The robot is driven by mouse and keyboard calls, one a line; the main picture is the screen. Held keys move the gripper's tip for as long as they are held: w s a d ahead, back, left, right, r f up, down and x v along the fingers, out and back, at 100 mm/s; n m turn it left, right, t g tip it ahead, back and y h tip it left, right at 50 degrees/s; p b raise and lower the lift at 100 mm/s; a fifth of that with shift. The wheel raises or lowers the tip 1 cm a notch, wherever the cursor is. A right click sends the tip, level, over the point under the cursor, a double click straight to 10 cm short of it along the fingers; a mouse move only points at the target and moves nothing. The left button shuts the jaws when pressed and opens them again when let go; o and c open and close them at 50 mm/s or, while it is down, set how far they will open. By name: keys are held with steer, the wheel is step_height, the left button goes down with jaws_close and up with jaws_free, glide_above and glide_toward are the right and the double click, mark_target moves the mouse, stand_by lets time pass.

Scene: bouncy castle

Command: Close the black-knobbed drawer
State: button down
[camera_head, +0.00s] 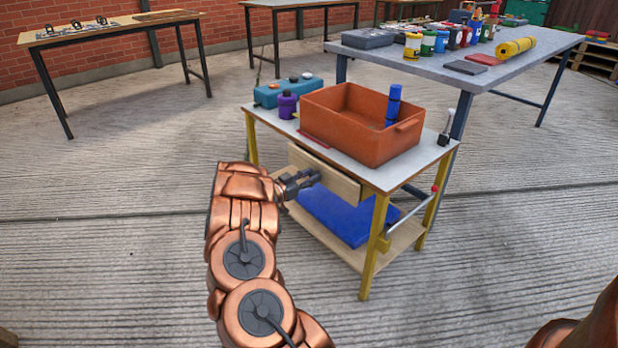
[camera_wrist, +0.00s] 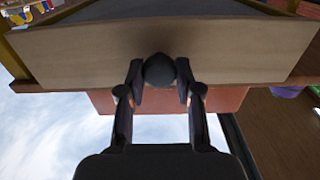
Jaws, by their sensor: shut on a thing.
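The drawer's pale wooden front (camera_head: 342,187) is under the top of a small yellow-legged cart (camera_head: 352,172). It stands out a little from the cart's near side, so the drawer looks partly open. In the wrist view the drawer front (camera_wrist: 80,58) spans the picture, with its round black knob (camera_wrist: 160,70) in the middle. My gripper (camera_head: 302,182) is at the drawer front, its two dark fingers shut on either side of the knob. In the head view the knob is hidden by the gripper.
An orange bin (camera_head: 345,138) holding a blue bottle (camera_head: 393,104) stands on the cart, beside a teal case (camera_head: 285,92) and a purple container (camera_head: 287,105). A blue item (camera_head: 340,216) lies on the lower shelf. A grey table (camera_head: 520,72) stands behind.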

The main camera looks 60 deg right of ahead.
steer(key=shift+p+x, duration=0.95)
steer(key=shift+x, duration=0.5)
steer(key=shift+w+d+r, duration=0.1)
steer(key=shift+w+r, duration=0.05)
steer(key=c, duration=0.8)
jaws_free()
steer(key=v, duration=1.2)
